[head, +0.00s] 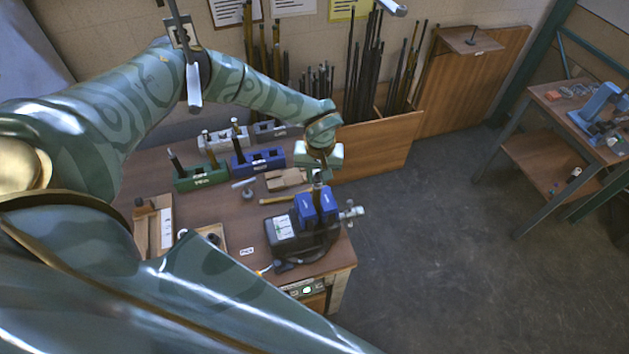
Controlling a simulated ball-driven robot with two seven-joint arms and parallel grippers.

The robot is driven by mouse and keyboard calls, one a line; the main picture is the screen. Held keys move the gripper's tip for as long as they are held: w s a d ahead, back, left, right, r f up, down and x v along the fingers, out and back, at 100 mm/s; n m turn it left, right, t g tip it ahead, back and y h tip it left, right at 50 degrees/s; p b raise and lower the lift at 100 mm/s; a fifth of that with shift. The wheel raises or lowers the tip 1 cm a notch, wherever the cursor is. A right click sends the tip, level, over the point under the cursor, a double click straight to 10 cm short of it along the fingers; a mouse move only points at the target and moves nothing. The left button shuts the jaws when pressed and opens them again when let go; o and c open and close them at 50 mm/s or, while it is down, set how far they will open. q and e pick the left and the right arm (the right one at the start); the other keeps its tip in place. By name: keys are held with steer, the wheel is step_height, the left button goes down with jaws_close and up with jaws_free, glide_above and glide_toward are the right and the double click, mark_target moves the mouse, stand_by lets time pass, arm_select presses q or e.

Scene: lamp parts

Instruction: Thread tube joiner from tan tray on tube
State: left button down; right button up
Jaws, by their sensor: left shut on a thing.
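My left gripper (318,172) is directly above the vise (300,232) with blue jaws (316,206) at the front right of the workbench. It is shut on a small part, seemingly the tube joiner, which its fingers mostly hide. A dark upright tube (317,188) shows between the gripper and the blue jaws. Whether the joiner is around the tube or just above it, I cannot tell. The tan tray (224,243) lies left of the vise with dark round parts in it, partly behind my arm. My right gripper is not in view.
Green (201,178), blue (258,161) and grey (222,139) holders with upright pieces stand at the back of the bench. A wooden tray (141,232) lies at left. A wooden bin (375,150) of long rods stands behind.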

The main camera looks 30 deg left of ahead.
arm_select(q)
steer(key=m, duration=0.3)
steer(key=m, duration=0.5)
steer(key=shift+a+b, duration=0.2)
steer(key=shift+b, duration=0.15)
steer(key=c, duration=1.1)
jaws_free()
steer(key=shift+m, duration=0.4)
steer(key=shift+r, duration=0.1)
